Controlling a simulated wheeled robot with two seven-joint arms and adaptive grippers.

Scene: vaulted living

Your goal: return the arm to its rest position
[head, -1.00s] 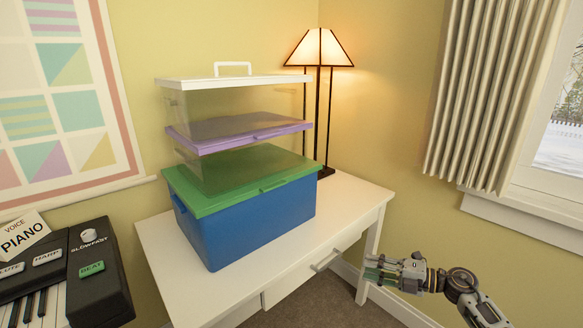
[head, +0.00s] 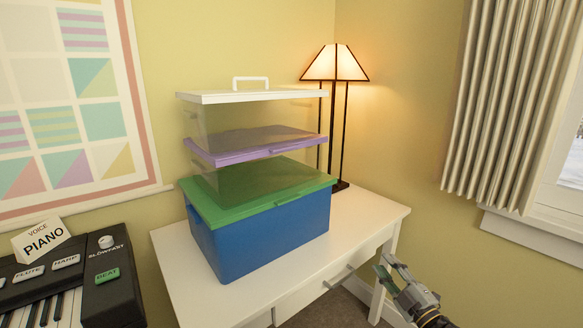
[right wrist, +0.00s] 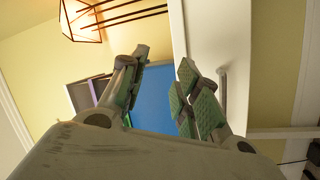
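My right gripper (head: 386,265) is at the lower right of the head view, off the front right corner of the white desk (head: 362,212). Its fingers point up and to the left. In the right wrist view the two fingers (right wrist: 162,78) stand apart with nothing held between them, so it is open and empty. Only the gripper and a bit of wrist show in the head view; the rest of my right arm is outside the picture. My left arm and gripper are not in view.
On the desk are a blue box with a green lid (head: 262,245), clear boxes with purple (head: 255,145) and white lids (head: 250,96) stacked above, and a lit lamp (head: 336,65). A keyboard (head: 70,285) is at left. A curtain (head: 505,100) hangs at right.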

